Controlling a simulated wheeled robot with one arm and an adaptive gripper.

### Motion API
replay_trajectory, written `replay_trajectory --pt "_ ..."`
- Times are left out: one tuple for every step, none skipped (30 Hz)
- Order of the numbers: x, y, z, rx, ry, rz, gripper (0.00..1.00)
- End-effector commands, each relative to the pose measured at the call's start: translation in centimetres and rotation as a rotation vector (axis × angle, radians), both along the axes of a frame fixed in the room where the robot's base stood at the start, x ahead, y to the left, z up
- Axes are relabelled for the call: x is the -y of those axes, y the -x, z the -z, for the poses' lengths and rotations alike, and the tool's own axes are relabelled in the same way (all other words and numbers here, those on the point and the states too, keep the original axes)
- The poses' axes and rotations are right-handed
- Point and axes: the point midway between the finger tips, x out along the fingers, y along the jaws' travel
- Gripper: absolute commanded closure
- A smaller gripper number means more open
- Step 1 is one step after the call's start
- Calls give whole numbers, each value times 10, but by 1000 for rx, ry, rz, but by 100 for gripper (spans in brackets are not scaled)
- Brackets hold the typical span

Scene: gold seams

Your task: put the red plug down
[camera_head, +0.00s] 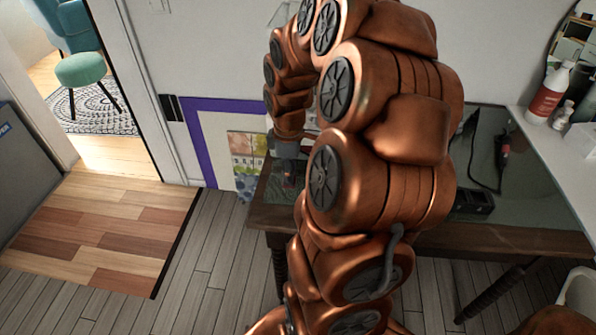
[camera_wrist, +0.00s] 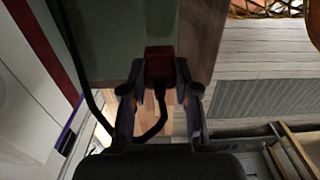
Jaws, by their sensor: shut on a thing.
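The red plug (camera_wrist: 159,63) is between the two fingertips of my gripper (camera_wrist: 160,75) in the wrist view. A black cable hangs from it and loops back between the fingers. In the head view my gripper (camera_head: 287,170) is over the left end of the dark wooden table (camera_head: 500,240), and the plug is too small and dark there to make out surely. The table's green-grey top (camera_wrist: 110,30) and wooden edge show behind the plug in the wrist view. I cannot tell whether the plug touches the table.
A red and black tool (camera_head: 503,148) with a black cord lies on the table's right part. A black power strip (camera_head: 472,203) is near the front edge. A white shelf (camera_head: 555,160) with bottles stands at right. My arm hides the table's middle.

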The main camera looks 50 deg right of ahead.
Motion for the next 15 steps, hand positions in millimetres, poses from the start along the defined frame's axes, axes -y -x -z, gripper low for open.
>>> replay_trajectory --pt "9 -1 1 -2 -1 3 100" --pt "13 -1 1 -3 -1 3 100" --pt "17 -2 2 -3 -1 2 100" --pt "20 -2 3 -4 -2 1 100" --pt "22 -3 3 -4 -2 1 100" --pt "25 -3 3 -3 -1 1 100" --pt "26 -3 3 -3 -2 1 100" --pt "27 -3 3 -3 -2 1 100" --pt "28 -4 3 -2 -1 0 100" --pt "29 -4 3 -2 -1 0 100" --pt "30 -4 3 -2 -1 0 100" --pt "32 -4 3 -2 -1 0 100" --pt "34 -5 4 -2 -1 0 100" --pt "36 -5 4 -1 0 0 100" --pt "38 -5 5 -2 -1 0 100"
